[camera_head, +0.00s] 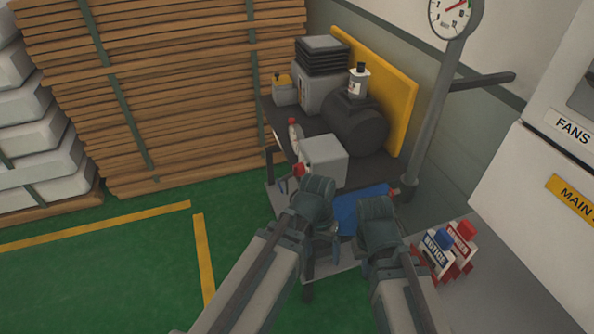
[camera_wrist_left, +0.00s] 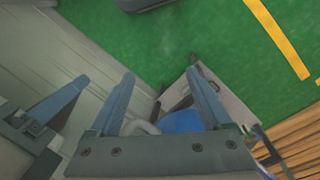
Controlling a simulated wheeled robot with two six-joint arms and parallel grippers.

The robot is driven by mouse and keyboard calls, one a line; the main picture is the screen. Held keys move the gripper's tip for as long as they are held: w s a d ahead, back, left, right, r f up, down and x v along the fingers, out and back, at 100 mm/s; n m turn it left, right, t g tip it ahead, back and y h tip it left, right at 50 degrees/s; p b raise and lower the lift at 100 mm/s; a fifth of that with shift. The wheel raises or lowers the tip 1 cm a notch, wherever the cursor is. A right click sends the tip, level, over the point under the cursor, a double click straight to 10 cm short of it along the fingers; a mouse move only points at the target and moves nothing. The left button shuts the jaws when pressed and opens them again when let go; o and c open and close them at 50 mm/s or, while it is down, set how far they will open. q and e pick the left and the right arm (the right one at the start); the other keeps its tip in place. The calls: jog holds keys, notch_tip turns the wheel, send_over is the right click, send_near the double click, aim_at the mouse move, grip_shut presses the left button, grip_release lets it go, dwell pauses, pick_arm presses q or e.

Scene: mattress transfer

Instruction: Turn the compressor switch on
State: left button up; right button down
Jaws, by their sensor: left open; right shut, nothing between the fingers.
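The compressor, with a dark round tank (camera_head: 357,125) and a pale grey box (camera_head: 324,160) in front, stands on a dark bench (camera_head: 280,128) against the wall. A small red part (camera_head: 299,170) shows at the box's lower left; I cannot tell whether it is the switch. My left gripper (camera_head: 322,238) hangs in front of the bench, partly hidden by its wrist. Its two fingers are apart and empty in the left wrist view (camera_wrist_left: 160,74). My right gripper (camera_head: 378,222) is to its right, shut and empty, its fingertips hidden. Neither visibly touches the compressor.
A blue item (camera_head: 361,207) lies on a low surface between my wrists. Small signs (camera_head: 447,248) stand at the right, near a gauge post (camera_head: 437,110) and a white cabinet (camera_head: 505,185). Stacked boards (camera_head: 170,95) stand at the left. Green floor (camera_head: 150,265) is clear.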

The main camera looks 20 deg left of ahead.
pick_arm(q)
jog(key=w+a+f+n+h+b, duration=0.2)
jog(key=w+f+n+h+b, duration=0.1)
jog(key=w+h+b, duration=0.15)
jog(key=n+t+h+b, duration=0.6)
jog(key=t+h+b, duration=0.3)
jog(key=t, duration=0.2)
send_near(298, 170)
jog(key=f+x, duration=0.1)
jog(key=x, duration=0.7)
jog(key=shift+w, duration=0.5)
pick_arm(e)
notch_tip(298, 170, down, 16)
jog(key=shift+r, duration=0.25)
jog(key=shift+s, duration=0.1)
pick_arm(q)
grip_shut()
